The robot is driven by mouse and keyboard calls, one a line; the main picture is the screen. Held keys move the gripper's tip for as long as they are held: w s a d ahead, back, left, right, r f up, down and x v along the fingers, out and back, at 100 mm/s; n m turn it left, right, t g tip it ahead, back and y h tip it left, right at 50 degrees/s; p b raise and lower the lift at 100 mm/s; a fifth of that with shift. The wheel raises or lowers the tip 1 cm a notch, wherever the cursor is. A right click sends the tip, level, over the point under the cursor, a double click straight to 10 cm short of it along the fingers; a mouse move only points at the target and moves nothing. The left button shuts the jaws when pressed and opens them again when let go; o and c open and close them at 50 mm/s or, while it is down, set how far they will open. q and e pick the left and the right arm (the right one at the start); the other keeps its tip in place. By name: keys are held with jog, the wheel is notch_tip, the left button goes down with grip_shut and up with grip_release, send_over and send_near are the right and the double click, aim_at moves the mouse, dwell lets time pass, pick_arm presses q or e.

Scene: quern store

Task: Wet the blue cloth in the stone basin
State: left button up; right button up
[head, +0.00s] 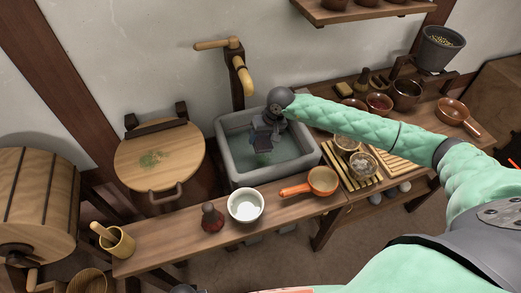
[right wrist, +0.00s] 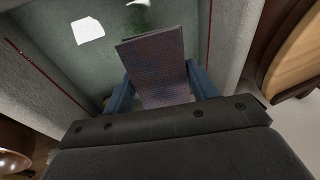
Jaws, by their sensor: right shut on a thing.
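The stone basin (head: 233,163) is a grey square trough holding greenish water (head: 284,150); its inner wall also shows in the right wrist view (right wrist: 228,45). My right gripper (head: 266,128) reaches over the basin from the right, pointing down. It is shut on the cloth, a folded dark bluish-purple piece (right wrist: 160,70) that stands out between the two blue fingers in the right wrist view. In the head view the gripper largely hides the cloth. Whether its lower edge touches the water I cannot tell.
A wooden spout (head: 240,72) stands behind the basin. A round wooden lid (head: 160,158) is to its left. On the front shelf are a dark red bottle (head: 212,218), a white bowl (head: 245,205) and an orange pan (head: 322,180). Slatted racks (head: 399,165) with bowls lie right.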

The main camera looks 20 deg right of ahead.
aim_at(262, 138)
jog(key=shift+r, duration=3.2)
notch_tip(262, 138, up, 4)
jog(key=shift+b, duration=0.35)
dwell(0.6)
